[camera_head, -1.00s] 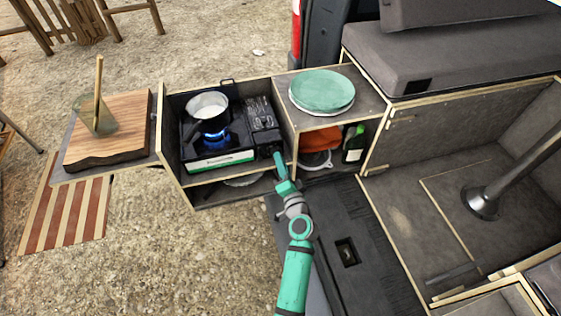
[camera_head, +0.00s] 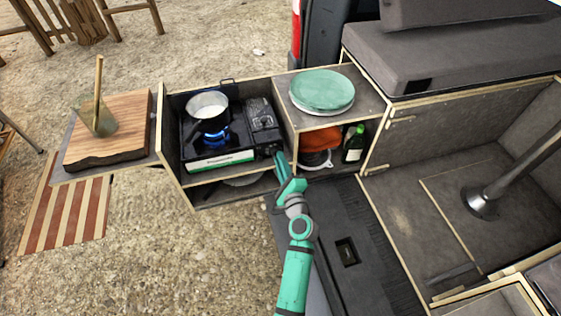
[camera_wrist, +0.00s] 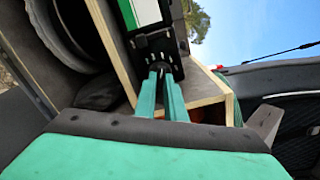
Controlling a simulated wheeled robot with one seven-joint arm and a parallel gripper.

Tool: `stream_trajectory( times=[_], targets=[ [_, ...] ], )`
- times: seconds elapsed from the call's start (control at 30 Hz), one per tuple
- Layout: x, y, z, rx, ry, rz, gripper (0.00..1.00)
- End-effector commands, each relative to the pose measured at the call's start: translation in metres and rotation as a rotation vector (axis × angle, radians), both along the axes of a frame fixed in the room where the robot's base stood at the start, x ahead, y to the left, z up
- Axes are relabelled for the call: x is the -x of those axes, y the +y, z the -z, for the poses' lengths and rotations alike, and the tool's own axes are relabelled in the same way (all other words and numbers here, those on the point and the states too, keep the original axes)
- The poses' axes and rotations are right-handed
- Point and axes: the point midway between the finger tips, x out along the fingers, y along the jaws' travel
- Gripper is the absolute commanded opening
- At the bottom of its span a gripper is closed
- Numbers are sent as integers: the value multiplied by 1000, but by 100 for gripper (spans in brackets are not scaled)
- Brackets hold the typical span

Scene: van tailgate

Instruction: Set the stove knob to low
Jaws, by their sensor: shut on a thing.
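My gripper (camera_head: 279,156) is at the right end of the stove's front, where the knob sits. In the wrist view my two green fingers (camera_wrist: 161,72) are shut at the stove's dark control panel (camera_wrist: 157,46). The knob itself is hidden between the fingertips, so its setting cannot be read. The stove's white and green front (camera_wrist: 143,12) shows just beyond.
A wooden partition (camera_head: 289,138) stands close to the right of my gripper. A cutting board with a glass (camera_head: 103,122) lies at left.

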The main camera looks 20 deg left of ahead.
Motion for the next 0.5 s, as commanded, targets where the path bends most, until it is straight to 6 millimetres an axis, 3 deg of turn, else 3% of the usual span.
stream_trajectory(
  times=[0.5],
  targets=[
    [0,-1,2,-330,224,2,0]
  ],
)
